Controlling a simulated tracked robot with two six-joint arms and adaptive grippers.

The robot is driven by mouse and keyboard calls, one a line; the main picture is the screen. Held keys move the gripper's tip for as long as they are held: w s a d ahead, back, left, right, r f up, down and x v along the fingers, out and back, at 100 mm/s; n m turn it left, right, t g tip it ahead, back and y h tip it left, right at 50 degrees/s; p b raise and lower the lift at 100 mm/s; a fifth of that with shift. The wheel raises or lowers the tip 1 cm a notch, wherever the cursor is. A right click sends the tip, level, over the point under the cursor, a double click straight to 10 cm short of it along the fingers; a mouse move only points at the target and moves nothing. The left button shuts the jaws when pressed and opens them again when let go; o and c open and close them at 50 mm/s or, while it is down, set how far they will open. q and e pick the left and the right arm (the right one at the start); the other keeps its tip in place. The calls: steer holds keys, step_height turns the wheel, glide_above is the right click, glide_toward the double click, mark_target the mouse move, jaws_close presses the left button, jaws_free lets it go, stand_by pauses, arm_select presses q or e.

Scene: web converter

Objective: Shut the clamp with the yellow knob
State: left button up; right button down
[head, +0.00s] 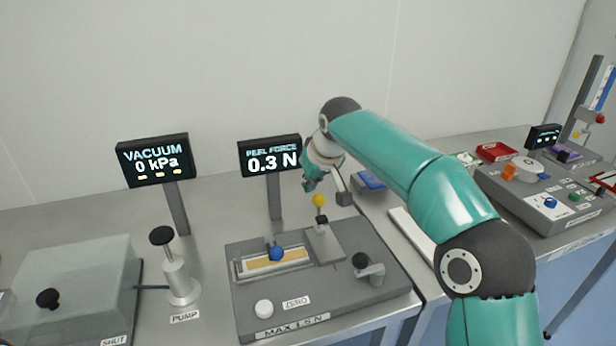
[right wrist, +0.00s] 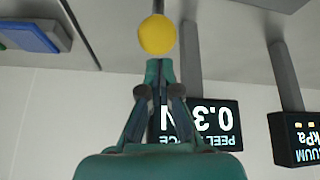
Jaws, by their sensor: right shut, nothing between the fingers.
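The yellow knob (head: 319,200) stands upright on a thin stem above the grey clamp (head: 325,243) on the peel tester. The knob also shows large in the right wrist view (right wrist: 157,35), just beyond the fingertips. My right gripper (head: 309,186) is shut and empty, close to the knob on its left in the head view; I cannot tell whether they touch. Its closed fingers show in the right wrist view (right wrist: 160,70). A strip with a blue knob (head: 276,253) lies left of the clamp. My left gripper is not in view.
The peel force display (head: 270,157) reads 0.3 N and stands behind the tester (head: 340,300). A crank with a black knob (head: 361,261) is right of the clamp. The pump (head: 179,275) and vacuum display (head: 154,160) stand left.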

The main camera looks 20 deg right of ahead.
steer(key=shift+s+d+f, duration=0.15)
steer(key=shift+s+d, duration=0.05)
steer(key=shift+s, duration=0.5)
